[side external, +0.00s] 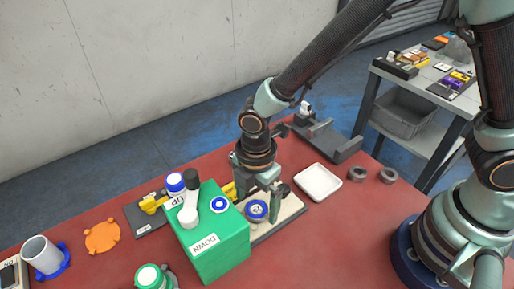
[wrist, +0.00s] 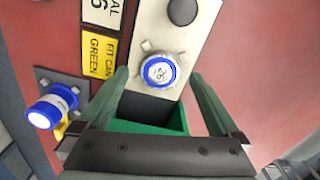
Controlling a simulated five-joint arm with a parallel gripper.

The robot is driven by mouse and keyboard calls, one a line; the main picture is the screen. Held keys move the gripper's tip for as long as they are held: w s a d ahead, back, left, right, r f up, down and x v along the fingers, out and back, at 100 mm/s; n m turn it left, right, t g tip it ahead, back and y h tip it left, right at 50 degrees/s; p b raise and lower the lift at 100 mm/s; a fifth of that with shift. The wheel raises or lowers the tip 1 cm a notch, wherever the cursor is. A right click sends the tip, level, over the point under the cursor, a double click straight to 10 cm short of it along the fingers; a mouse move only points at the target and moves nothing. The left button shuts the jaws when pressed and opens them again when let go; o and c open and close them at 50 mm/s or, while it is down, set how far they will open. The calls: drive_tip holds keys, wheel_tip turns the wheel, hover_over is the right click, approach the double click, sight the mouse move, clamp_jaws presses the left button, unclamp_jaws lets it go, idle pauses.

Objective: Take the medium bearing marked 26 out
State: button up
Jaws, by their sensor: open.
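The bearing (wrist: 160,72) with a blue ring and a mark that looks like 26 sits on a pale board (wrist: 150,25) in the wrist view. It also shows as a blue-ringed disc (side external: 256,211) in the side view. My gripper (side external: 257,204) points down over the board, its fingers apart on either side of the bearing. In the wrist view my gripper (wrist: 160,76) is open, with a gap between each finger and the ring. Whether the fingertips are level with the bearing is hard to tell.
A green box (side external: 222,252) with UP and DOWN labels stands close left of my gripper. A white tray (side external: 318,182) and two dark rings (side external: 357,174) lie to the right. Red tabletop is clear at front right.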

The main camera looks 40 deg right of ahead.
drive_tip(key=shift+f, duration=0.65)
clamp_jaws()
drive_tip(key=shift+r, duration=0.1)
